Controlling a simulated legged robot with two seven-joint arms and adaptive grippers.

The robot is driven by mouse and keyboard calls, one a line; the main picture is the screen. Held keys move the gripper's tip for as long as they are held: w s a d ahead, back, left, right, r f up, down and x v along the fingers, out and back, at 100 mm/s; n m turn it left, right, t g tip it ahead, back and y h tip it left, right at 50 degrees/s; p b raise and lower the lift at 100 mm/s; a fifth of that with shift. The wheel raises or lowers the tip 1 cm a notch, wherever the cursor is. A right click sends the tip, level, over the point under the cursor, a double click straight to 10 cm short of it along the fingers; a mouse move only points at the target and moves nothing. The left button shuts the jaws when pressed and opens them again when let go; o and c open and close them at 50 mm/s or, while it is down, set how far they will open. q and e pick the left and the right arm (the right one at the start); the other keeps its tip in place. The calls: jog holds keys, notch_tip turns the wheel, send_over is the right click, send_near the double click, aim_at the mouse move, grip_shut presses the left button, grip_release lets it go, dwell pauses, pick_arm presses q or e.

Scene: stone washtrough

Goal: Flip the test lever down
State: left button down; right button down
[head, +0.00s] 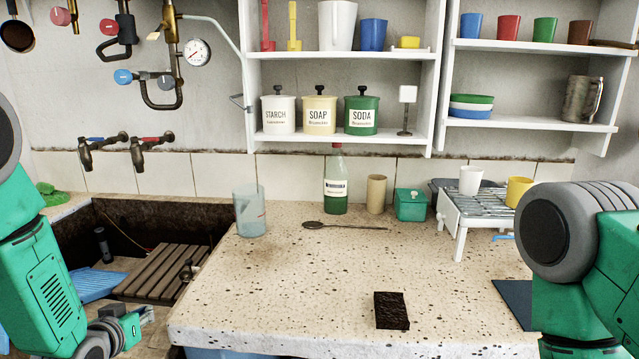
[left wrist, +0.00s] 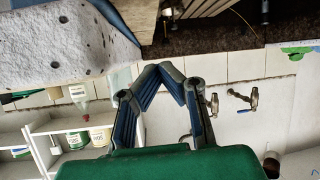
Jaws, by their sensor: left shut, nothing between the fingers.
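On the back wall at upper left of the head view, a brass valve fitting (head: 171,22) stands beside a round white gauge (head: 197,52). A small tan lever-like piece (head: 152,36) sticks out to the fitting's left, angled slightly down; I cannot be sure that it is the test lever. My left gripper (head: 146,315) is low at the left, over the trough and far below the fitting. In the left wrist view, its fingertips (left wrist: 160,72) come together, shut and empty. The fitting is not clear in that view. My right arm shows at the right, its gripper out of frame.
Two wall taps (head: 100,148) and pipes with red and blue handles (head: 123,76) are near the fitting. A white shelf (head: 345,141) stands to its right. A glass (head: 250,212), bottle (head: 336,185) and dark block (head: 391,310) are on the speckled counter (head: 300,275).

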pick_arm(q)
jog(key=s+d+f+g, duration=0.2)
jog(key=s+f+g, duration=0.1)
jog(key=s+f, duration=0.55)
jog(key=s+d+f+g, duration=0.2)
jog(key=s+f+g, duration=0.3)
jog(key=s, duration=0.6)
jog(key=s+d+f+m+g, duration=0.1)
jog(key=s+d+f+g, duration=0.1)
jog(key=s, duration=0.7)
jog(key=s+d+f+m+g, duration=0.1)
jog(key=s+d+f+g, duration=0.1)
jog(key=s, duration=0.7)
jog(key=shift+d+f+h, duration=0.15)
jog(key=shift+f+h, duration=0.05)
jog(key=shift+h, duration=0.1)
